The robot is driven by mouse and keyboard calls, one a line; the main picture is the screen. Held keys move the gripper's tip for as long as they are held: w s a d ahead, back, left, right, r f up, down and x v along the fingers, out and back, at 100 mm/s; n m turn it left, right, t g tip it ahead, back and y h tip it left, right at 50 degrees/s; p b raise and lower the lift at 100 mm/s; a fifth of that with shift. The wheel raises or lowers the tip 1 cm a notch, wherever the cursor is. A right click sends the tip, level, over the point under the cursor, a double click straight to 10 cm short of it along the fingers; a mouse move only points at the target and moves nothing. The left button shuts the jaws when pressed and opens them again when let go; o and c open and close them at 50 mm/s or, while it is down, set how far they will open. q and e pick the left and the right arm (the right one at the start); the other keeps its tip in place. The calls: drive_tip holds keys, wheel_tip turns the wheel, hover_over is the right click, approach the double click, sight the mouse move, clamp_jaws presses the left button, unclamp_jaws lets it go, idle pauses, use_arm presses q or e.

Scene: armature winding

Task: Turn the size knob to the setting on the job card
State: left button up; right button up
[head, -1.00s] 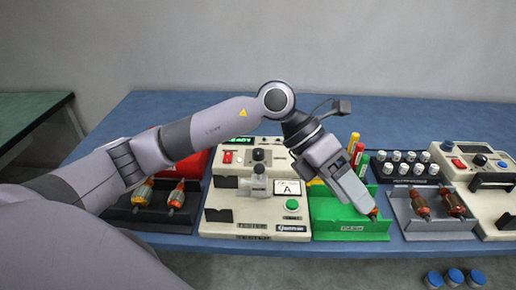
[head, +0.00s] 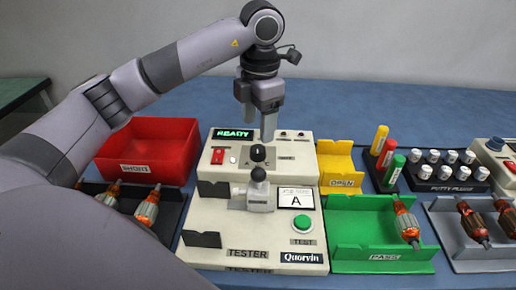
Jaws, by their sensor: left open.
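The size knob (head: 258,153) is a black knob on the upper panel of the white tester (head: 215,215). Letters stand around it, but its pointer is too small to read. The job card (head: 296,199) on the tester's right side shows a large "A". The tester's screen (head: 233,134) reads "READY". My left gripper (head: 257,128) points down with open, empty jaws just above and behind the knob, apart from it as far as I can tell. My right gripper is not in view.
A green PASS tray (head: 375,255) holds an armature (head: 406,222). A yellow OPEN bin (head: 340,165), a red SHORT bin (head: 150,140) and colored markers (head: 387,155) stand around the tester. A clamp fixture (head: 258,190) and green test button (head: 302,223) sit in front of the knob.

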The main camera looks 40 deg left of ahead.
sight(257, 149)
use_arm(q)
wheel_tip(257, 149, down, 7)
drive_tip(key=shift+a+r, duration=0.1)
idle(0.3)
drive_tip(key=shift+c, duration=0.4)
drive_tip(key=c, duration=1)
